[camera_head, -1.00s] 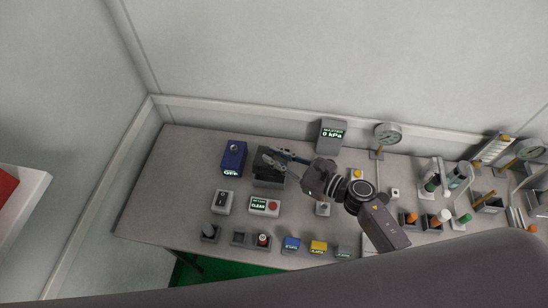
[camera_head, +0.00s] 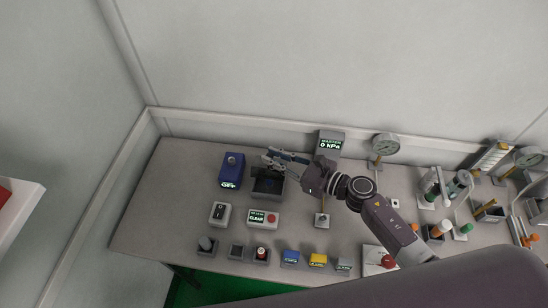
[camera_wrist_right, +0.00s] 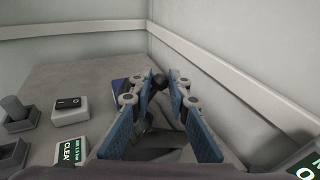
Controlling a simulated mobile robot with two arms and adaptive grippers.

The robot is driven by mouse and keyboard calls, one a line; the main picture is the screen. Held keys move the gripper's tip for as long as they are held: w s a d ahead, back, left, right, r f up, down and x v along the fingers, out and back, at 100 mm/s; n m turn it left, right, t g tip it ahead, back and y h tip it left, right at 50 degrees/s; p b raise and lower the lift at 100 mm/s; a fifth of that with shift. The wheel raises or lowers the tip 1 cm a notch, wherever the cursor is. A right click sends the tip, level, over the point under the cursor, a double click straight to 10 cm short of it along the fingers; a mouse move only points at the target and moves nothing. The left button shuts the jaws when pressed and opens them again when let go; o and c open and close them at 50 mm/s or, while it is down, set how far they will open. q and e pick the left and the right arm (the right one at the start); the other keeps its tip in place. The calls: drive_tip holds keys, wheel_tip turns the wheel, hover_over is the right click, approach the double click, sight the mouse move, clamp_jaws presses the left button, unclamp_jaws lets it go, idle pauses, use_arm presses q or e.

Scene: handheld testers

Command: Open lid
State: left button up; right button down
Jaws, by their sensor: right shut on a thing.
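A small dark grey box (camera_head: 267,188) stands on the bench beside a blue unit marked OFF. Its dark inside shows from above, so its lid appears raised at the back, mostly hidden by the fingers. My right gripper (camera_head: 272,160) reaches in from the right over the back of the box and is shut on the lid. In the right wrist view, the blue-padded fingers (camera_wrist_right: 150,110) flank a dark piece at their tips; the exact contact is hard to make out. My left gripper is not in view.
The blue unit (camera_head: 231,168) is close on the left of the box. A switch box (camera_head: 220,213) and a CLEAR button box (camera_head: 263,219) stand in front. The MASTER kPa display (camera_head: 330,142) and a gauge (camera_head: 385,145) are behind right. Bare bench lies to the left.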

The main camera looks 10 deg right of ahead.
drive_tip(key=c, duration=2.2)
unclamp_jaws()
drive_tip(key=shift+w+d+r, duration=0.15)
drive_tip(key=shift+w+r, duration=0.1)
drive_tip(key=o, duration=0.4)
drive_tip(key=shift+s+f, duration=0.1)
drive_tip(key=shift+f, duration=0.1)
drive_tip(key=shift+c, duration=0.2)
drive_tip(key=v, duration=1.2)
drive_tip(key=shift+c, duration=0.3)
